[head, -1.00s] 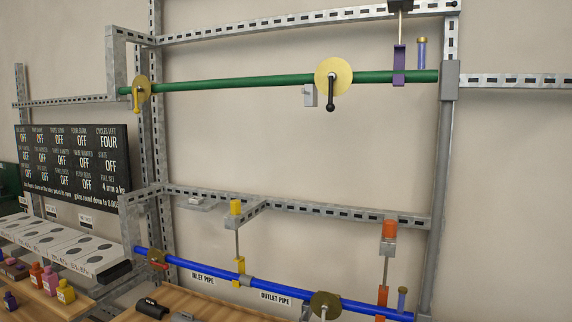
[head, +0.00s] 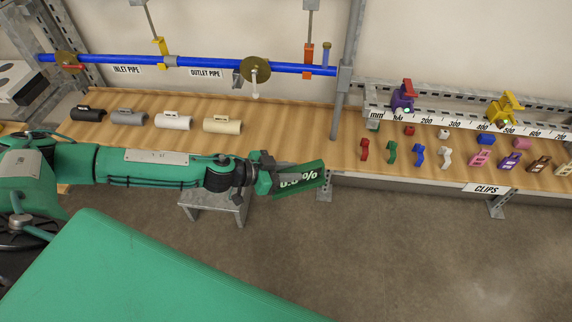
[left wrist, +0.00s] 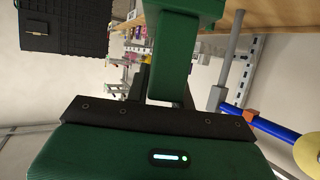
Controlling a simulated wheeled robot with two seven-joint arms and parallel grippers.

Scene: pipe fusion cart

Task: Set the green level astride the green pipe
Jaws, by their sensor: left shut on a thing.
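The green level (head: 303,180), a dark green block with a white percent reading on its face, is held at the end of my left arm. My left gripper (head: 272,178) is shut on it, in front of the bench edge and above the floor. In the left wrist view the level (left wrist: 175,60) stands out from between the dark fingers and hides part of the scene. The level is tilted in the head view. The green pipe is not in the head view now. My right gripper is not in view.
The blue pipe (head: 205,64) runs above the wooden bench (head: 290,140). Dark, grey, white and cream fittings lie on the bench at left. Several coloured clips (head: 418,155) stand at right by a ruler rail (head: 480,124). A grey upright (head: 346,100) rises from the bench.

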